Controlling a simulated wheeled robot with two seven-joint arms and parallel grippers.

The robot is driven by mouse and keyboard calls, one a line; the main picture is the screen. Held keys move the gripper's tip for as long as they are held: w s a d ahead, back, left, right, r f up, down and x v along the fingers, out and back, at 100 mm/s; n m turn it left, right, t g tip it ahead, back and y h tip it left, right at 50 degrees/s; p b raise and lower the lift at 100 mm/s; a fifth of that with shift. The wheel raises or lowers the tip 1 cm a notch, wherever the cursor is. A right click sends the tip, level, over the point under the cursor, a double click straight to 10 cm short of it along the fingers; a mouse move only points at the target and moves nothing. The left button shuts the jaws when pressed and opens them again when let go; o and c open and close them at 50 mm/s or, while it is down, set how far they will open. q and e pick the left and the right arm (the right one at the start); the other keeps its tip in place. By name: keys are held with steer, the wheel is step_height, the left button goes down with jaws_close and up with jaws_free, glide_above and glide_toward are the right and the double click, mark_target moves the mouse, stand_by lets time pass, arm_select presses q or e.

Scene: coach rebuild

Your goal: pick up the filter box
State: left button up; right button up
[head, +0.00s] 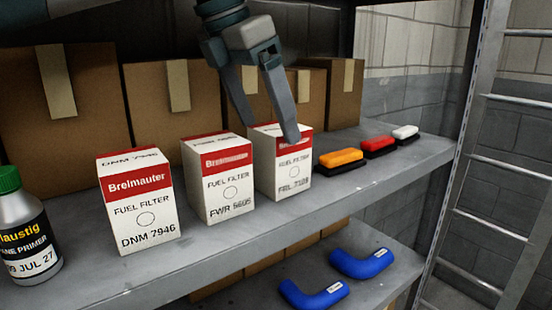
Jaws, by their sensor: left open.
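Three white fuel filter boxes with red tops stand upright in a row on the grey shelf. The left filter box (137,205) reads DNM 7946. The middle filter box (219,186) reads FWR 6605. The right filter box (284,170) has a label that looks like FRL 7109. My left gripper (270,133) comes down from above with its fingers apart. One finger is in front of the right box's top and partly hides it; the other is by its upper left edge. I cannot tell whether the fingers touch the box. My right gripper is not in view.
Several brown cartons (165,135) stand behind the boxes. A primer bottle (29,232) with a green cap is at the left. Orange (341,157), red (379,144) and white (405,132) topped blocks lie at the right. Blue hoses (360,263) lie on the lower shelf. A metal ladder (500,163) stands at the right.

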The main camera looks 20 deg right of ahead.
mark_target(279, 152)
arm_select(q)
steer(key=shift+f, duration=0.35)
steer(key=shift+d+f+p, duration=0.2)
steer(key=shift+f+p, duration=0.15)
steer(key=shift+p, duration=0.05)
steer(key=shift+w+d+f, duration=0.15)
steer(key=shift+w+f, duration=0.05)
steer(key=shift+f, duration=0.1)
steer(key=shift+s, duration=0.1)
steer(key=shift+d+f+p, duration=0.2)
steer(key=shift+f+p, duration=0.15)
steer(key=shift+p, duration=0.2)
steer(key=p+x, duration=0.2)
steer(key=x, duration=0.1)
steer(key=shift+d+f, duration=0.35)
steer(key=shift+f, duration=0.25)
